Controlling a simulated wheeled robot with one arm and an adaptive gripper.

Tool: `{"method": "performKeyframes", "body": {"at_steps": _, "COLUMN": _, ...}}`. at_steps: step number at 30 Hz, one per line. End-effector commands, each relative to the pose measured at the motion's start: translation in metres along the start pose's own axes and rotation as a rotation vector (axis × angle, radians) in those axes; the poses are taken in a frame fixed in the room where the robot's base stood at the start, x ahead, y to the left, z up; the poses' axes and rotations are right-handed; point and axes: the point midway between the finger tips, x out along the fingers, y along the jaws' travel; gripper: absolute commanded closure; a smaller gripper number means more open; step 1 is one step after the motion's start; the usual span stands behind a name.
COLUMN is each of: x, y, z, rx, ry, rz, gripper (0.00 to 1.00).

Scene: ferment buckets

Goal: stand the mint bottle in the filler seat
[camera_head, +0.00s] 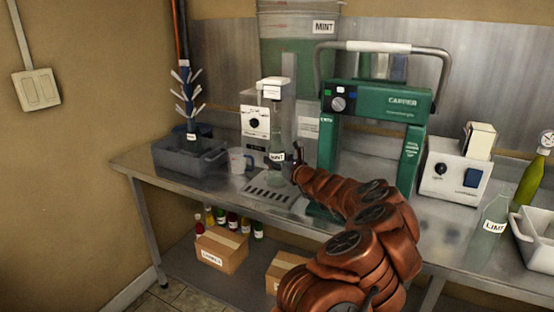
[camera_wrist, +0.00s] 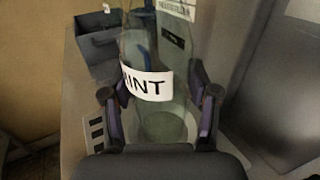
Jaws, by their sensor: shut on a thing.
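The mint bottle (camera_head: 277,172) is clear glass with a white MINT label. In the head view it is upright in front of the filler (camera_head: 254,122), below its white head (camera_head: 273,88) and over the slotted tray (camera_head: 268,197). My gripper (camera_head: 297,166) reaches it from the right and is shut on it. In the wrist view the bottle (camera_wrist: 158,115) is between the two fingers of my gripper (camera_wrist: 160,112), with part of its label showing. I cannot tell whether its base touches the seat, as the contact is not clear.
A grey crate (camera_head: 190,160) with a bottle tree and a white mug (camera_head: 238,161) are to the left. A green capper (camera_head: 375,110) stands close on the right, behind my arm. Further right are a white machine (camera_head: 455,170) and a lime bottle (camera_head: 493,214). A MINT bucket (camera_head: 298,22) is behind.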

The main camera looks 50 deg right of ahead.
Motion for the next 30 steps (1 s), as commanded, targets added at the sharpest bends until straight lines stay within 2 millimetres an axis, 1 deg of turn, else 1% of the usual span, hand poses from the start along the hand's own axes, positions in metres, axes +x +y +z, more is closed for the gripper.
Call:
{"method": "performKeyframes", "body": {"at_steps": 9, "x": -0.0002, "y": -0.0001, "z": -0.0007, "rx": 0.0, "ry": -0.001, "rz": 0.0, "gripper": 0.85}}
{"method": "performKeyframes", "body": {"at_steps": 10, "x": -0.0002, "y": -0.0001, "z": -0.0007, "rx": 0.0, "ry": -0.001, "rz": 0.0, "gripper": 0.39}}
{"method": "performKeyframes", "body": {"at_steps": 18, "x": -0.0001, "y": 0.0, "z": -0.0009, "rx": 0.0, "ry": 0.0, "rz": 0.0, "gripper": 0.11}}
{"method": "performKeyframes", "body": {"at_steps": 30, "x": -0.0027, "y": -0.0003, "z": -0.0011, "rx": 0.001, "ry": 0.0, "rz": 0.0, "gripper": 0.11}}
